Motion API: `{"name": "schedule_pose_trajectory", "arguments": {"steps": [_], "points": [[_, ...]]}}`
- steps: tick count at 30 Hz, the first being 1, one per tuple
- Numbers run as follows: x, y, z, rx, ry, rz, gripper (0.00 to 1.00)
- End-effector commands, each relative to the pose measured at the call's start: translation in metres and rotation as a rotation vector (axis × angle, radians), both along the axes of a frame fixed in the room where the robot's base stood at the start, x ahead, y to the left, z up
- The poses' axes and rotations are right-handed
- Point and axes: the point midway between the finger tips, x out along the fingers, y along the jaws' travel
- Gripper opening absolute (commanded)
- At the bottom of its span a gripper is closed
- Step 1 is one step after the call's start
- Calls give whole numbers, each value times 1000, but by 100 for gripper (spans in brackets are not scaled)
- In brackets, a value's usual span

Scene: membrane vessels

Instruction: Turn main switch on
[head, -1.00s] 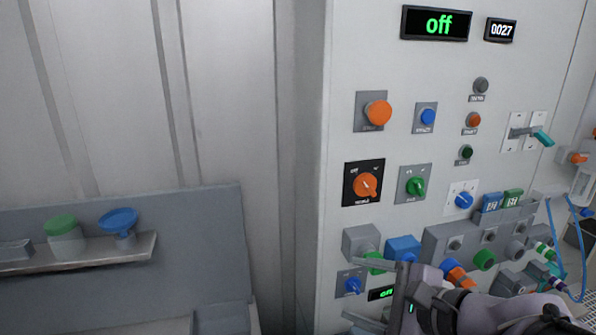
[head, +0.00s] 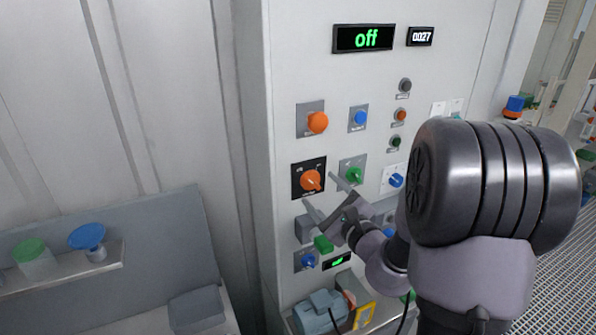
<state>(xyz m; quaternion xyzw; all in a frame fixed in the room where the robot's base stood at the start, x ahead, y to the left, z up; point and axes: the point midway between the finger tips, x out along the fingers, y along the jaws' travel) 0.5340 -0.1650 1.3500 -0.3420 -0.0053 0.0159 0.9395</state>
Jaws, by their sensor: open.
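The main switch looks to be the orange rotary knob (head: 311,180) on a black square plate, on the left side of the light grey control panel (head: 285,90). Its small lettering is too blurred to read fully. The display (head: 363,38) at the top of the panel reads "off" in green. My gripper (head: 320,191) is open and empty, with its two fingers pointing up and left, just below and right of the orange knob. Whether a finger touches the panel, I cannot tell.
An orange push button (head: 318,122) sits above the knob, and a green knob (head: 352,175) to its right. A blue knob (head: 308,260) is lower down. A shelf (head: 70,268) with a green-lidded jar and a blue funnel stands at left. My arm hides the panel's lower right.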

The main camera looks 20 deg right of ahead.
Motion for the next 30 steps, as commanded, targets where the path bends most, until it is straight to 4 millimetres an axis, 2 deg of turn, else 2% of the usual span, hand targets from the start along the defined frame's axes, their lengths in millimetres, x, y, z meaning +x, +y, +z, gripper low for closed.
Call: {"name": "schedule_pose_trajectory", "arguments": {"steps": [3, 6, 16, 25, 30], "points": [[21, 1, 0, 0, 0, 1, 71], [31, 1, 0, 0, -1, 1, 71], [35, 1, -1, 1, 0, 0, 69], [35, 1, -1, 1, 0, 0, 10], [35, 1, 0, 9, 1, 1, 8]]}}
